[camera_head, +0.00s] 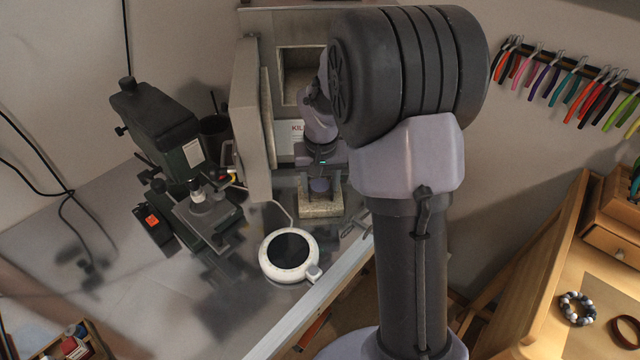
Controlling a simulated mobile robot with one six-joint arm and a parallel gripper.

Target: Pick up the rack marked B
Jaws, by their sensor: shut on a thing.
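My gripper (319,186) is in front of the kiln, right of centre on the metal bench, pointing down. It is small in view and partly hidden by my own wrist. It is shut on a small pale rack (320,209), which has a speckled, blocky base and thin upright sides. I cannot make out a letter B on it. The rack is upright at the bench surface; I cannot tell whether it touches the bench or is just above it.
The kiln (252,120) stands behind with its door open to the left. A round white hot plate (288,256) is in front, left of the rack. A green drill press (168,130) stands at left. The bench's front edge (318,305) runs close by.

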